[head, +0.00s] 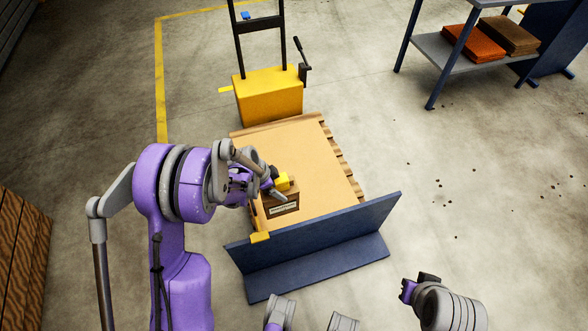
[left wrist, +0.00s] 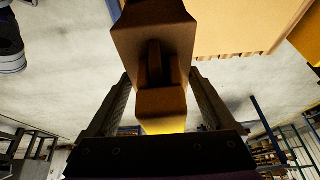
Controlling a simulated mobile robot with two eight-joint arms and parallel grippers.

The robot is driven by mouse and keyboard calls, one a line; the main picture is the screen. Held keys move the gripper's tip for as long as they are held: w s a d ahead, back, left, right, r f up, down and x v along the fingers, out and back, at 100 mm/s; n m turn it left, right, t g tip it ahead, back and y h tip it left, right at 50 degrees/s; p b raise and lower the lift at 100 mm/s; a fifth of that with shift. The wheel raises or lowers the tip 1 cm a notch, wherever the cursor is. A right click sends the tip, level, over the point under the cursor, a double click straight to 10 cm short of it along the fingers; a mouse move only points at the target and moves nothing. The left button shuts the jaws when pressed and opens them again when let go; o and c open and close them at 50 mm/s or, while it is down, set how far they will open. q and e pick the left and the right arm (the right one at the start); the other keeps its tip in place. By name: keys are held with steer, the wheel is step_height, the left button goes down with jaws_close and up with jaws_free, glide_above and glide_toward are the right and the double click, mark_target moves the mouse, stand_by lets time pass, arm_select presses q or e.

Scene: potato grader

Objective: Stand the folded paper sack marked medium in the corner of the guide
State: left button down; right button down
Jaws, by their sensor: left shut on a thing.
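A brown folded paper sack (head: 284,204) with a pale label stands or hangs upright at the near left part of the pallet; the label is too small to read. My left gripper (head: 272,186) is shut on its top, where a yellow part shows. In the left wrist view the sack (left wrist: 155,40) lies between the two fingers (left wrist: 160,105). The blue guide (head: 315,238) is an upright panel along the pallet's near edge, just in front of the sack. I cannot tell whether the sack touches the pallet or the guide.
The pallet (head: 300,150) has a bare tan top, free behind and right of the sack. A yellow piece (head: 259,237) sits at its near left corner. A yellow pallet truck (head: 268,96) stands behind. A shelf (head: 440,52) holding folded sacks is at the upper right.

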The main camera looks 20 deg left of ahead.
mark_target(269, 216)
arm_select(q)
steer(key=shift+f+b, duration=0.45)
steer(key=shift+f, duration=0.25)
step_height(269, 216, down, 11)
steer(key=b, duration=0.9)
steer(key=shift+f, duration=0.15)
step_height(269, 216, down, 18)
steer(key=b, duration=0.4)
steer(key=shift+b, duration=0.4)
steer(key=shift+f, duration=0.15)
jaws_free()
steer(key=p+v, duration=0.1)
steer(key=v, duration=0.3)
steer(key=p+v, duration=0.1)
steer(key=v, duration=0.3)
steer(key=p+v, duration=0.1)
steer(key=v, duration=0.3)
steer(key=shift+w, duration=0.25)
